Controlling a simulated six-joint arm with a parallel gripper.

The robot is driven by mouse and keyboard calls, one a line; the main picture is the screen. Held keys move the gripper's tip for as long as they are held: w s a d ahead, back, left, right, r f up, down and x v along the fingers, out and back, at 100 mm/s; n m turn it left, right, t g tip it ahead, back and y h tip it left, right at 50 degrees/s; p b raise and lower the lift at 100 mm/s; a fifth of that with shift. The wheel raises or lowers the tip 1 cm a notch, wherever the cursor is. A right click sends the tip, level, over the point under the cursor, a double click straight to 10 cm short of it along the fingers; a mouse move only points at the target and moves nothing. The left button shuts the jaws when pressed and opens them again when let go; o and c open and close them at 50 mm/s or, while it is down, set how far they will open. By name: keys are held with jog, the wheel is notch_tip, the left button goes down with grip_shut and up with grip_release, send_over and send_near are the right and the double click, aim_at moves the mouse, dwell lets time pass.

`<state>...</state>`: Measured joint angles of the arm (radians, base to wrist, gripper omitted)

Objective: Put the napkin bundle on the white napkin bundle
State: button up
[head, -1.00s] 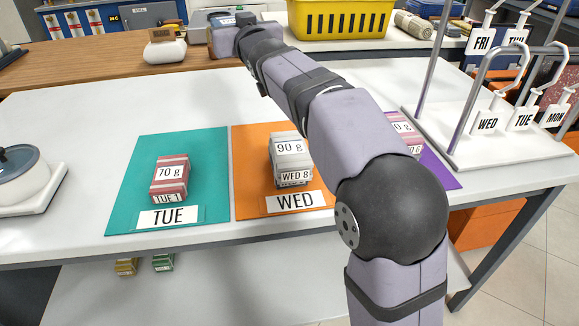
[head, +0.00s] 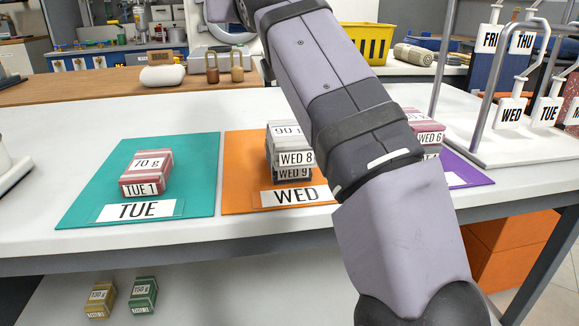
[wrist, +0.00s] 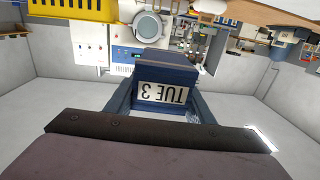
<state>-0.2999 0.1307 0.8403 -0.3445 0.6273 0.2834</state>
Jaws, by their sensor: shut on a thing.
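My gripper (wrist: 163,88) shows in the wrist view, its fingers shut on a dark blue napkin bundle (wrist: 168,72). The bundle's white label reads TUE 3 and appears upside down. In the head view the gripper and held bundle are out of frame above. A whitish striped napkin bundle (head: 283,138), labelled WED 8 and marked 90 g, lies on another bundle (head: 292,175) labelled WED 9. This stack stands on the orange WED mat (head: 240,185). My arm partly covers the mat's right side.
A red-striped bundle (head: 148,172) labelled TUE 1 lies on the teal mat (head: 85,195). A white rack (head: 500,150) with hanging day tags stands right. A yellow basket (head: 372,42) is behind.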

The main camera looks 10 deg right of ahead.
jog(key=s+d+f+m+h+b, duration=0.1)
jog(key=s+d+b, duration=0.2)
jog(key=s+b, duration=0.3)
jog(key=s+d+f+h+b, duration=0.1)
jog(key=s+d+f+b, duration=0.2)
jog(key=s, duration=0.4)
jog(key=b, duration=0.7)
send_over(286, 123)
notch_tip(286, 123, down, 5)
jog(key=shift+s+f, duration=0.1)
jog(key=shift+f+b, duration=1.85)
jog(key=shift+f, duration=0.15)
jog(key=o, duration=1.1)
